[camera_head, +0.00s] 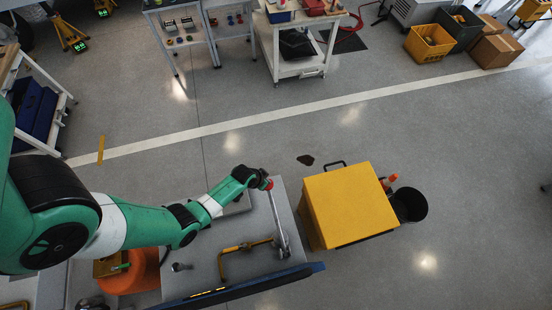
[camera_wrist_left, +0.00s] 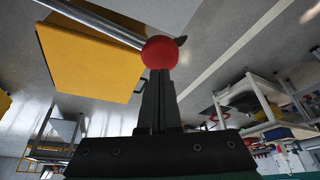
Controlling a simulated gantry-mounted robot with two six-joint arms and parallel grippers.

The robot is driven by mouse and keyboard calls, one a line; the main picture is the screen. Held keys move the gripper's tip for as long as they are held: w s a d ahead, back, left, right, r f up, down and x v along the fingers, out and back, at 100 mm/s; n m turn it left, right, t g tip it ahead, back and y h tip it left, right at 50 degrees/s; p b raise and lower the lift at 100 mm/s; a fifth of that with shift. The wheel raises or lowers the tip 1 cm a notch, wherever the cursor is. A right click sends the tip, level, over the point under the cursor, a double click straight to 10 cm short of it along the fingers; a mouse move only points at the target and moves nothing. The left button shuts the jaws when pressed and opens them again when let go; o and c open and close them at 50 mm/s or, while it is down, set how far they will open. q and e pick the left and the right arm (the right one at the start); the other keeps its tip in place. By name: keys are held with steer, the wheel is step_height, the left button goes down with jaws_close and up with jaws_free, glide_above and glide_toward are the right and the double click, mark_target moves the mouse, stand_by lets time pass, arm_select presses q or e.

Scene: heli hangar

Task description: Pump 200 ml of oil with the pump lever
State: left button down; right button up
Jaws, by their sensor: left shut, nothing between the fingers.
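The pump lever (camera_head: 277,220) is a grey metal rod with a red ball knob (camera_head: 269,185) at its upper end. It stands on a grey-topped cart (camera_head: 205,265), beside a bent brass-coloured pipe (camera_head: 236,262). My left gripper (camera_head: 262,181) is at the red knob. In the left wrist view the shut fingertips (camera_wrist_left: 159,78) meet or lie just behind the red knob (camera_wrist_left: 160,52), with nothing between them. The rod (camera_wrist_left: 100,22) runs off to the upper left there. I cannot tell whether fingers and knob touch. No oil level is readable. My right gripper is not in view.
A yellow box-shaped cart (camera_head: 348,205) with a black handle stands right of the grey cart. A black bucket (camera_head: 412,207) stands beside it. A dark patch (camera_head: 306,160) lies on the floor. Workbenches and crates (camera_head: 430,42) stand at the back; the floor between is open.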

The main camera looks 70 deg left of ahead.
arm_select(q)
step_height(320, 180, down, 12)
steer(key=b, duration=1.1)
step_height(320, 180, up, 12)
steer(key=p, duration=1.2)
steer(key=shift+r, duration=0.25)
steer(key=shift+f, duration=0.2)
steer(key=shift+f, duration=0.1)
step_height(320, 180, down, 12)
steer(key=f+b, duration=0.1)
steer(key=b, duration=1.1)
step_height(320, 180, up, 14)
steer(key=p, duration=1.2)
steer(key=shift+f+p, duration=0.15)
steer(key=shift+p, duration=0.2)
steer(key=shift+f, duration=0.15)
